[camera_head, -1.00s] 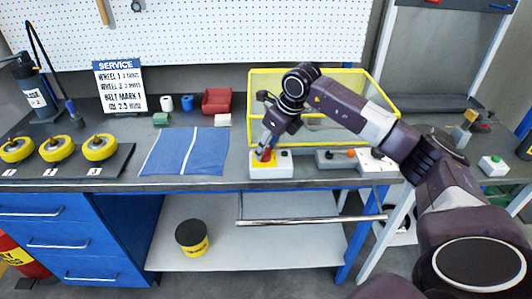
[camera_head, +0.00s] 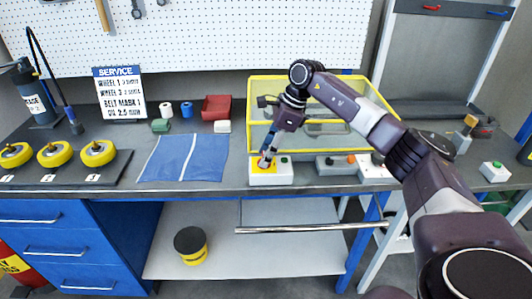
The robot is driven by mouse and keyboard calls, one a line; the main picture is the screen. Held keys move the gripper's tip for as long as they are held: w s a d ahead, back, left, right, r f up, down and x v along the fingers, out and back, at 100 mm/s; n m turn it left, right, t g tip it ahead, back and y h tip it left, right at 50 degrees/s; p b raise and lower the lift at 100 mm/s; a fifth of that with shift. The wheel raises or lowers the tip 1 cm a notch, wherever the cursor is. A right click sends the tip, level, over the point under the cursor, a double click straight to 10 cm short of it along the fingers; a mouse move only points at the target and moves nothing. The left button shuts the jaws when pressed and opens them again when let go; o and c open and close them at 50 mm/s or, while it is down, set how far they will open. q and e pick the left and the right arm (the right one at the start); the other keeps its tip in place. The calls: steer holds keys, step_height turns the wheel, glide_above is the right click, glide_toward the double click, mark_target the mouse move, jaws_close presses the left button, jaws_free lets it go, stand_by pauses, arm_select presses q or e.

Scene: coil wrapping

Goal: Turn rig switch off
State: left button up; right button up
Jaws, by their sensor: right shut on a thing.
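The rig switch appears as a white box (camera_head: 271,178) with a yellow face, a red part and a green button (camera_head: 284,159), at the bench's front edge. My right gripper (camera_head: 265,161) reaches down onto its yellow left part and is shut on the red knob (camera_head: 262,164), which its fingers mostly hide. The knob's exact position cannot be made out. My left gripper is not in view.
A yellow-framed clear case (camera_head: 340,132) stands just behind the switch. A grey box with an orange button (camera_head: 337,164) sits to its right. A blue mat (camera_head: 184,158) and several yellow wheels (camera_head: 54,153) lie left. A metal bar (camera_head: 310,228) runs below the bench edge.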

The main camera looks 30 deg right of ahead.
stand_by(0.5)
steer(key=o, duration=1.2)
steer(key=shift+c, duration=0.2)
steer(key=shift+r, duration=0.1)
steer(key=v, duration=1.1)
steer(key=shift+r, duration=0.4)
steer(key=shift+d, duration=0.15)
